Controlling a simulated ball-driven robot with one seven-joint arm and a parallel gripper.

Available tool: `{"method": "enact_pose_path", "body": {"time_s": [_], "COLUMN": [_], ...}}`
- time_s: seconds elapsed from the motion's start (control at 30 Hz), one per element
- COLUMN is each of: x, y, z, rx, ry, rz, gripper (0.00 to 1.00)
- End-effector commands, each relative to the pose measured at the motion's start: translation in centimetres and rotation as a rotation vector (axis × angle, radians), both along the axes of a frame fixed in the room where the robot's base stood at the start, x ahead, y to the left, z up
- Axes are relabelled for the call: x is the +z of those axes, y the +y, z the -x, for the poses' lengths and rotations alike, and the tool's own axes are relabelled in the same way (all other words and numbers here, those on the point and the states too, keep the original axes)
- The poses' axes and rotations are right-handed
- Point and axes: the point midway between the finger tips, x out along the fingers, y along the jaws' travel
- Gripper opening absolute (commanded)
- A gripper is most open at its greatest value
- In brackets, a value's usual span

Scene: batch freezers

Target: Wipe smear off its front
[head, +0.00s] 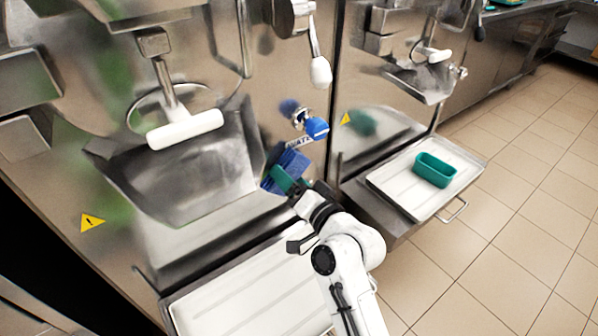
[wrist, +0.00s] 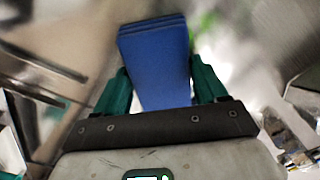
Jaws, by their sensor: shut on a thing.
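My gripper (head: 283,180) is shut on a folded blue cloth (head: 289,166), held up near the steel front of the left batch freezer (head: 255,85). In the wrist view the cloth (wrist: 158,62) stands out between the two green fingers (wrist: 158,90). I cannot tell whether the cloth touches the steel. Blurry green patches show on the left freezer's front, at its upper left and lower left. I cannot tell whether they are smears or reflections. The cloth and gripper hide part of the front behind them.
A blue tap knob (head: 317,128) is just above the cloth. A steel chute (head: 180,165) and white-handled lever (head: 185,128) are to the left. A white tray (head: 255,295) lies below. A green tub (head: 435,169) sits on the right tray (head: 388,180). The tiled floor at right is clear.

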Motion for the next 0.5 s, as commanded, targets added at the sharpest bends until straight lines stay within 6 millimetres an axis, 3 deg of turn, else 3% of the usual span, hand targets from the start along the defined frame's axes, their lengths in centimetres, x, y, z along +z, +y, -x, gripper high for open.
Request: {"method": "enact_pose_path", "body": {"time_s": [0.5], "x": [0.3], "y": [2.5], "z": [1.8], "rx": [0.006], "ry": [0.002], "rz": [0.001], "gripper": [0.47]}}
